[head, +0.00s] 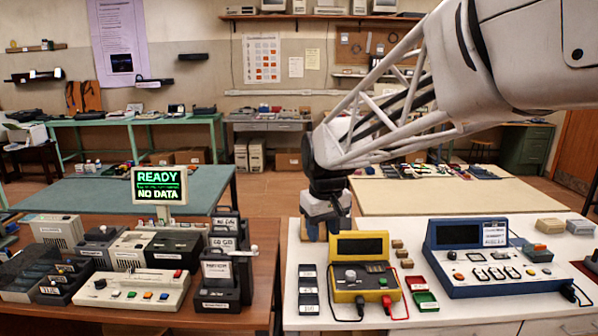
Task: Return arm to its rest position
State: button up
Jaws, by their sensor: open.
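My white lattice arm reaches in from the upper right. My gripper (327,234) hangs at its end, pointing down, over the back left of the white table (405,318). Its fingers are apart and I see nothing between them. It is behind and left of the yellow device (359,278), which has a dark screen. I cannot tell how far the fingertips are above the table.
A blue console (487,268) stands right of the yellow device. Small green (426,301) and red (415,282) trays lie between them. Left, a brown table (250,318) holds several devices and a lit "READY / NO DATA" display (159,185). A gap separates the tables.

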jog(key=s+d+f+m, duration=0.1)
jog(key=s+d, duration=0.3)
jog(key=s, duration=0.5)
jog(key=s+d+f+m+t, duration=0.1)
jog(key=s+d, duration=0.3)
jog(key=s, duration=0.5)
jog(key=s+d+f+m, duration=0.2)
jog(key=s+d, duration=0.3)
jog(key=s, duration=0.5)
jog(key=shift+f+m, duration=0.2)
jog(key=shift+m, duration=0.4)
jog(key=shift+c, duration=0.2)
